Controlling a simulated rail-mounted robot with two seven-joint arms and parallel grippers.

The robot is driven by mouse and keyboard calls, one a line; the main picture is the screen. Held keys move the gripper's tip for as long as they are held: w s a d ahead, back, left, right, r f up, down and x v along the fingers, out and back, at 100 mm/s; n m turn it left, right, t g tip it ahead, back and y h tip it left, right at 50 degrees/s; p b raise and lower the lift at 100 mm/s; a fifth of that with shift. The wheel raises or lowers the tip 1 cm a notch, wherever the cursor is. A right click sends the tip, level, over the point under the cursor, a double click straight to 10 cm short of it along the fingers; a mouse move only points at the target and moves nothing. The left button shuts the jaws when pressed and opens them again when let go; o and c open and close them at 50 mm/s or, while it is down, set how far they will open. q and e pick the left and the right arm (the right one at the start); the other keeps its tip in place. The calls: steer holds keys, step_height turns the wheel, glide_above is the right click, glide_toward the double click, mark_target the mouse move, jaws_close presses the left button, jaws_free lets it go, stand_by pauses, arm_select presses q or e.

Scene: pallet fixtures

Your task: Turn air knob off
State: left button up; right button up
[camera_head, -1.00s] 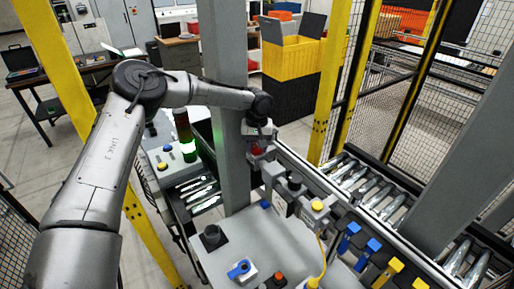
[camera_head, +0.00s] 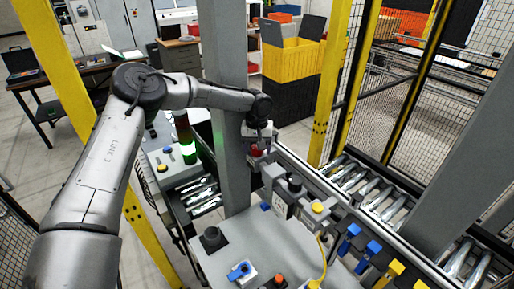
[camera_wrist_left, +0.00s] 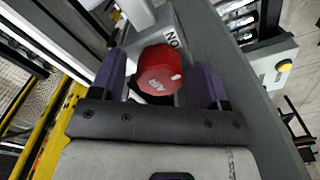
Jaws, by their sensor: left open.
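In the head view the red knob (camera_head: 257,150) is small, just below my left gripper (camera_head: 262,143), beside the grey post. My right gripper is in neither view.
A grey post (camera_head: 225,100) stands close to the left of the gripper. A grey panel with a blue switch (camera_head: 240,271) and a red button lies in front. Blue and yellow clamps (camera_head: 368,252) line the roller conveyor (camera_head: 385,205) at right. A yellow pillar (camera_head: 333,80) stands behind.

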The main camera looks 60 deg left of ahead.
arm_select(q)
step_height(320, 180, up, 14)
steer(key=b, duration=0.1)
stand_by(0.5)
steer(key=shift+f, duration=0.1)
